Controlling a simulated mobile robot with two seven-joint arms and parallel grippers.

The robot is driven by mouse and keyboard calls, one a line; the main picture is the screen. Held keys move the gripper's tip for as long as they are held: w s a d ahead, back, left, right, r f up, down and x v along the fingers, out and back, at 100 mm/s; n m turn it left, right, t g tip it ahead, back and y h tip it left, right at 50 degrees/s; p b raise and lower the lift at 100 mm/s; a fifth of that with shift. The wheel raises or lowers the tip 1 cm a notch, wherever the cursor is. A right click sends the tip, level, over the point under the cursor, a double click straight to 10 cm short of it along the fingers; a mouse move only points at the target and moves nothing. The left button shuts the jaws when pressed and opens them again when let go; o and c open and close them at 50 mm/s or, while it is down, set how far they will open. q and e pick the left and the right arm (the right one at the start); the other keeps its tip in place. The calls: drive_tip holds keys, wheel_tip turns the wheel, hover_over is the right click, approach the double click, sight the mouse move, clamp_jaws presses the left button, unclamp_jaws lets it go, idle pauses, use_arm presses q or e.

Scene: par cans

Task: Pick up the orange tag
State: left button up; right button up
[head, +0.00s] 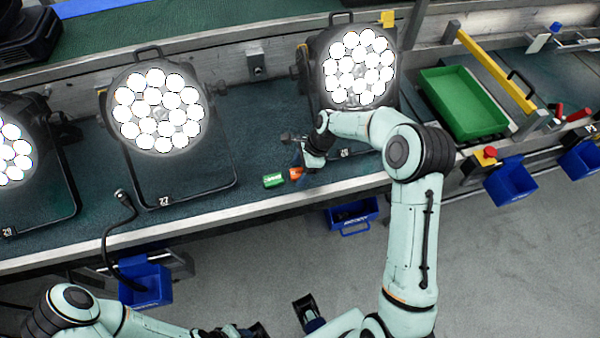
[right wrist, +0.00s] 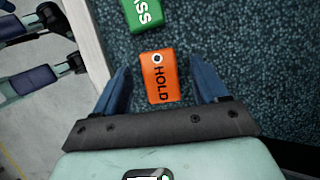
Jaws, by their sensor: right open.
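The orange tag (right wrist: 158,85), marked HOLD, lies flat on the dark green bench top. In the right wrist view it is between the two blue fingers of my right gripper (right wrist: 161,76), with a gap on each side. The right gripper is open and empty. In the head view the orange tag (head: 295,173) shows small beside the right gripper (head: 299,162), which partly covers it. A green tag (right wrist: 144,12) lies just beyond the orange one; it also shows in the head view (head: 273,181). My left arm is low in the head view, its fingers unclear.
Lit par cans stand on the bench, one (head: 157,108) left of the tags and one (head: 357,70) just behind my right gripper. The bench's metal front edge (head: 215,220) runs close by the tags. A green tray (head: 462,103) is at right, and a blue bin (head: 352,215) hangs below.

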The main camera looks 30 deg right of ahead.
drive_tip(key=c, duration=1.1)
